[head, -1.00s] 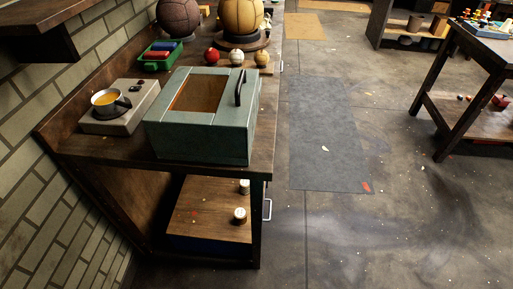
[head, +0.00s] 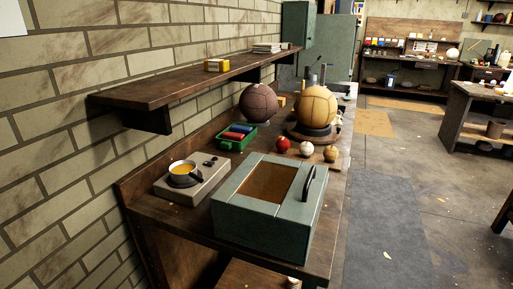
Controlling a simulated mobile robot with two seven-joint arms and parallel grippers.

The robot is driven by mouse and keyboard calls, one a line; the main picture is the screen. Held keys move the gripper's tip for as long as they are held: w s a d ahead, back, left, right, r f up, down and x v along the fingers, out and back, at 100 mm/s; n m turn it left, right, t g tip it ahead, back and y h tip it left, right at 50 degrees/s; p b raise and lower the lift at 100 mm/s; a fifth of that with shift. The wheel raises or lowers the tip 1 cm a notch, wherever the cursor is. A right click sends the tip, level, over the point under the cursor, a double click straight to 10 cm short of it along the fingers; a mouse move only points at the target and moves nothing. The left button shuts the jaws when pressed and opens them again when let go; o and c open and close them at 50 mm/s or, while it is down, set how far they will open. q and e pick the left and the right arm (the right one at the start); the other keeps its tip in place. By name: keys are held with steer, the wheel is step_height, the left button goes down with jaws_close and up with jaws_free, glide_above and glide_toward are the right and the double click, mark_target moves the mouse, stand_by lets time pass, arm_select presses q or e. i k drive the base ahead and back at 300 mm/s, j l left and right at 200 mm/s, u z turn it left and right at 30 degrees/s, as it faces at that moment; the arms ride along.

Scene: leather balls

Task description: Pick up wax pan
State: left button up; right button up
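The wax pan (head: 184,174) is a small metal pan with yellow-orange wax in it. It stands upright on a beige hot plate (head: 192,186) with dark knobs, near the wall end of the workbench (head: 160,215). A dark handle seems to stick out on its right side. Neither of my grippers shows in the head view.
A grey-green box (head: 262,232) with a brown window and black handle stands right of the hot plate. Behind are a green tray (head: 228,145), a brown ball (head: 258,103), a tan ball (head: 316,107) and small balls. A wall shelf (head: 180,83) overhangs the back. Floor (head: 385,215) at right is clear.

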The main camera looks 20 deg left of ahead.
mark_target(182, 172)
steer(key=i+l+u, duration=0.15)
steer(key=u, duration=0.15)
steer(key=i+l+u, duration=0.25)
steer(key=l, duration=0.15)
steer(key=l+u, duration=0.3)
